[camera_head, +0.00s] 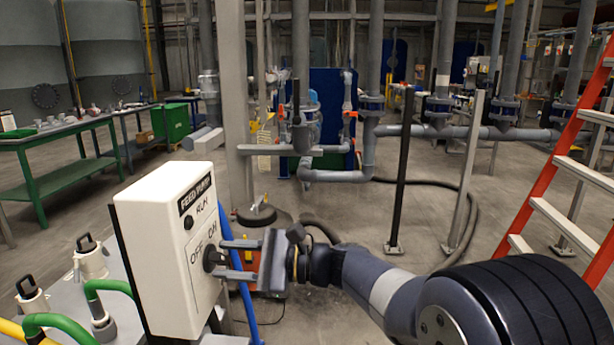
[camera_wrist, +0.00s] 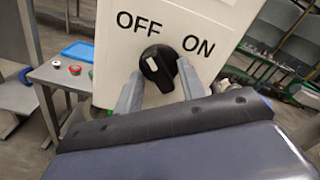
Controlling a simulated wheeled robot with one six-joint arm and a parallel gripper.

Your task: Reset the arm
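The white feed pump control box (camera_head: 165,250) stands at the left centre in the head view, with a RUN label and OFF and ON marks. Its black rotary knob (camera_head: 210,260) shows in the wrist view (camera_wrist: 157,66) below and between OFF and ON. A white mark sits on the knob's upper left, on the OFF side. My gripper (camera_head: 218,259) is in front of the box face, its two fingers apart on either side of the knob. In the wrist view, my gripper (camera_wrist: 160,72) shows gaps between the fingers and the knob; contact cannot be told for certain.
A red-orange ladder (camera_head: 565,150) stands at the right. Grey pipes (camera_head: 340,176) and a black post (camera_head: 401,170) stand behind the arm. A green table (camera_head: 60,145) is at the left. Green hoses (camera_head: 60,322) lie beside the box. Open floor lies between.

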